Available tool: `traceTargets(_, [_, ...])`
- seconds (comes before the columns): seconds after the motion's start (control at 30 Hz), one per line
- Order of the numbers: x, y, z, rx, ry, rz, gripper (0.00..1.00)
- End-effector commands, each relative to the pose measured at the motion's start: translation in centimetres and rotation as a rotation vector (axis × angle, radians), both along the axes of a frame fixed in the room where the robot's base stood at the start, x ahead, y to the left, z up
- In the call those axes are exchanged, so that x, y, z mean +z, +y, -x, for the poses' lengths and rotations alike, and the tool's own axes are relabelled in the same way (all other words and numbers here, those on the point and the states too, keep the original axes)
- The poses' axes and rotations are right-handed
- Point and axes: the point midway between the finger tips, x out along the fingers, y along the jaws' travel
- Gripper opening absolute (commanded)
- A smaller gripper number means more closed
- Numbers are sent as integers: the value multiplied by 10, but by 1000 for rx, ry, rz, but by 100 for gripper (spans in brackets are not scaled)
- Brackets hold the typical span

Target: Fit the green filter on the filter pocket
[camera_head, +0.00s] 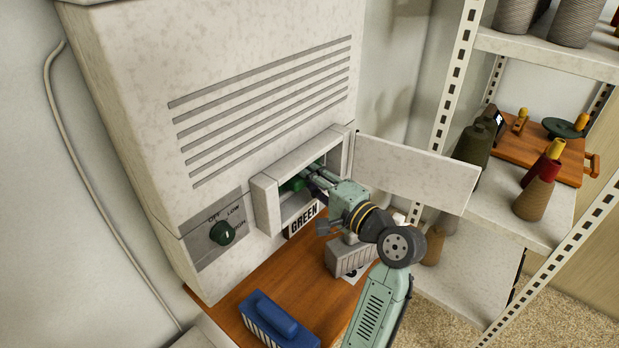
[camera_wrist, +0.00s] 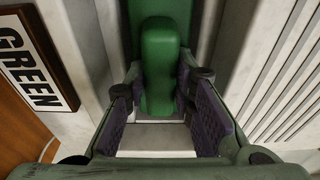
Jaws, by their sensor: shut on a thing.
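The green filter (camera_head: 293,184) is at the mouth of the filter pocket (camera_head: 267,206), a framed opening in the pale machine. In the wrist view, the handle of the green filter (camera_wrist: 160,62) stands between the purple-padded fingers of my gripper (camera_wrist: 160,95). My gripper (camera_head: 312,176) reaches into the pocket and is shut on the handle. The filter's body lies between pale pocket walls (camera_wrist: 237,60) in the wrist view. My fingers hide much of it in the head view, and I cannot tell how deep it sits.
The pocket's door (camera_head: 415,172) stands open to the right, close to my arm. A GREEN label (camera_head: 303,221) is below the pocket. A blue filter (camera_head: 277,317) and a grey filter (camera_head: 347,259) lie on the wooden surface (camera_head: 270,278). A loaded shelf (camera_head: 545,45) stands right.

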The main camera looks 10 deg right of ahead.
Motion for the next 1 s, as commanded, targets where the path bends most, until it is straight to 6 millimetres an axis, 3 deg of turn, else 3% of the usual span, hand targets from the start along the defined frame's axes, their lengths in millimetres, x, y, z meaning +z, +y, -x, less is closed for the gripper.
traceTargets(0.03, [1,1,-1,1,-2,0,0])
traceTargets(0.07, [1,1,-1,1,-2,0,24])
traceTargets(0.4, [1,1,0,1,-1,0,46])
traceTargets(1.0, [0,0,0,1,-1,0,46])
